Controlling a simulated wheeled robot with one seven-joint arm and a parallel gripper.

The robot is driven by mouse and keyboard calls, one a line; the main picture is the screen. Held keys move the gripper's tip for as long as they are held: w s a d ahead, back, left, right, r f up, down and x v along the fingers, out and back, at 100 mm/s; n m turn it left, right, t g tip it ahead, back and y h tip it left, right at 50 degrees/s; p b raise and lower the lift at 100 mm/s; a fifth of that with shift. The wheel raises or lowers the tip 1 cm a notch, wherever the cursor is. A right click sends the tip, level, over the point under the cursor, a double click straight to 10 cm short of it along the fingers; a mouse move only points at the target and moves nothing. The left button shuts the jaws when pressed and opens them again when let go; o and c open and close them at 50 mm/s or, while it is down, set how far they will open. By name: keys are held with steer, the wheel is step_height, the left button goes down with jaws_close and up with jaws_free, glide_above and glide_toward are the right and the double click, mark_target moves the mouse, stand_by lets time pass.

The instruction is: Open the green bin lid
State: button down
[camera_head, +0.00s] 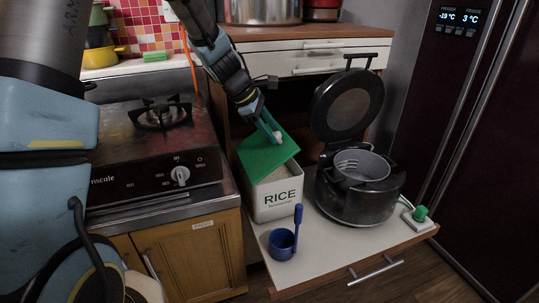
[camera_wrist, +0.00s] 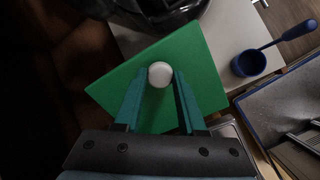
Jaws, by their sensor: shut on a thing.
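The green bin lid (camera_head: 264,156) sits tilted over the white bin marked RICE (camera_head: 275,198) in the head view. The lid is turned askew against the bin, and part of the bin's opening shows under its lower edge. My gripper (camera_head: 271,130) is above the lid, shut on its white knob. In the wrist view the lid (camera_wrist: 205,70) fills the middle, and the white knob (camera_wrist: 160,74) lies between the fingertips of my gripper (camera_wrist: 160,82). I cannot tell whether the lid still touches the bin.
A black rice cooker (camera_head: 358,195) with its lid raised stands right of the bin. A blue cup with a handle (camera_head: 282,243) is in front, on the pulled-out white shelf (camera_head: 325,250). A stove (camera_head: 155,150) is at the left, and a drawer front (camera_head: 320,58) is above.

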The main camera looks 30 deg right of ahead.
steer(key=a+h+b, duration=0.1)
steer(key=b, duration=0.1)
steer(key=a+h+b, duration=0.1)
steer(key=b, duration=0.2)
steer(key=a+r+h+b, duration=0.1)
steer(key=a+b, duration=0.1)
steer(key=b, duration=0.1)
steer(key=shift+w, duration=0.25)
steer(key=a+h+b, duration=0.1)
steer(key=b, duration=0.1)
steer(key=a+r+g+h+b, duration=0.1)
steer(key=a+h+b, duration=0.1)
steer(key=b, duration=0.1)
steer(key=shift+w+a+r, duration=0.1)
steer(key=shift+a+r, duration=0.05)
steer(key=shift+a, duration=0.05)
steer(key=shift+c, duration=2.4)
jaws_free()
steer(key=p+v, duration=0.1)
steer(key=v, duration=0.9)
steer(key=shift+a+r, duration=0.15)
steer(key=shift+a, duration=0.25)
